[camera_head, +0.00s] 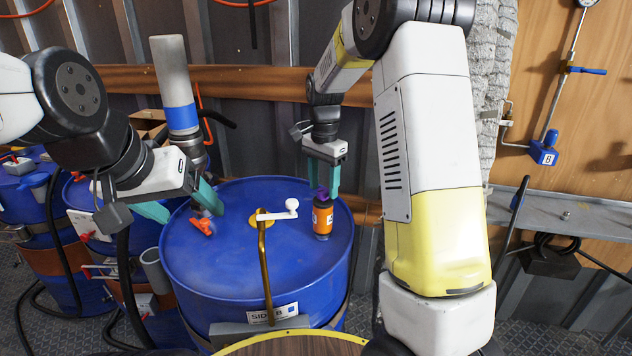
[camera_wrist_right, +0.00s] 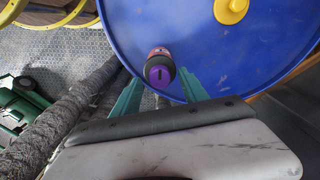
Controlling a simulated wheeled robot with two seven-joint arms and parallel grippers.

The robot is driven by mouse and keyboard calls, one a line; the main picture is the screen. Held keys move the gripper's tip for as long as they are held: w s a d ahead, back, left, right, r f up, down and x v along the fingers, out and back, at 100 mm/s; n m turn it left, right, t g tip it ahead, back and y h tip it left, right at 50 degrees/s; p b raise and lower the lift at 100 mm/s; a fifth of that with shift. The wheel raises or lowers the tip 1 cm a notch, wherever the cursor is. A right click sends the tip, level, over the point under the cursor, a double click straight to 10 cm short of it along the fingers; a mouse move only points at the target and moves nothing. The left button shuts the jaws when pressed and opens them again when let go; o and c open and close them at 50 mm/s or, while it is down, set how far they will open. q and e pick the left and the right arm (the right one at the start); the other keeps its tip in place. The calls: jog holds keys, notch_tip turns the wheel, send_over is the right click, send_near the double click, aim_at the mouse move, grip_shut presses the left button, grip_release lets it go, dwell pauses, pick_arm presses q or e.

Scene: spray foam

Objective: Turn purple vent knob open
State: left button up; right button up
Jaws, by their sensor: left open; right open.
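The purple vent knob (camera_head: 321,194) sits on top of an orange cylindrical vent (camera_head: 323,219) with a white label, upright at the right side of the blue drum's top. My right gripper (camera_head: 322,178) points down over it, its teal fingers open on either side of the knob. In the right wrist view the round purple knob (camera_wrist_right: 160,75) lies between the two open fingers (camera_wrist_right: 161,92). I cannot tell whether the fingers touch it.
The blue drum (camera_head: 210,262) carries a yellow fitting with a white-handled brass pipe (camera_head: 264,245). An orange part (camera_head: 203,227) is beside my left gripper's finger. A grey cylinder with a blue band (camera_head: 178,95) stands behind. More drums and hoses are at left.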

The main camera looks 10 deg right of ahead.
jog(key=shift+f, duration=0.6)
jog(key=shift+c, duration=0.4)
grip_shut()
jog(key=shift+r+n, duration=0.1)
jog(key=shift+n, duration=2.1)
jog(key=shift+o, duration=0.4)
grip_release()
